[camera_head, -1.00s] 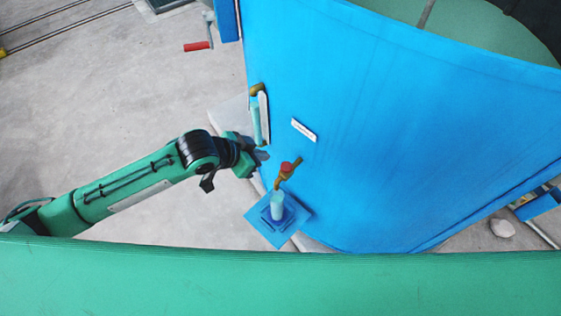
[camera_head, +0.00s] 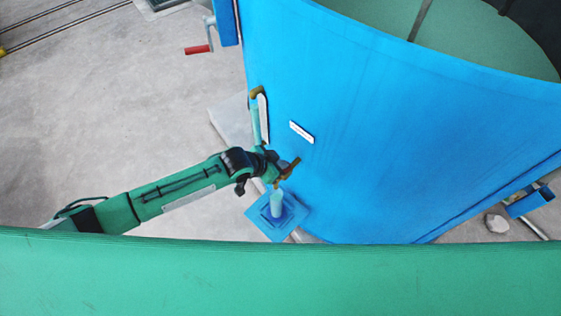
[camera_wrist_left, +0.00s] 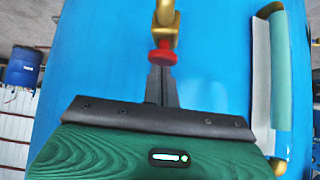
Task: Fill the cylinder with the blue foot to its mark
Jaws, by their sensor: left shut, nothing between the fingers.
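The pale cylinder (camera_head: 277,203) stands upright on its blue foot, on a square blue stand (camera_head: 258,214) beside the blue tank. Its mark and any liquid level are too small to tell. A brass tap (camera_head: 291,168) sticks out of the tank wall above the cylinder. In the left wrist view the tap (camera_wrist_left: 166,18) carries a red knob (camera_wrist_left: 163,56). My left gripper (camera_head: 279,164) is at the tap in the head view, hiding the knob there. In the left wrist view its fingers (camera_wrist_left: 162,80) are shut and empty, their tips at the red knob. My right gripper is out of view.
The large blue tank (camera_head: 390,140) fills the right. A sight tube (camera_head: 256,122) with brass fittings stands on its wall left of the tap. A red-handled crank (camera_head: 197,50) sticks out at upper left. Bare concrete floor (camera_head: 110,110) lies open at left.

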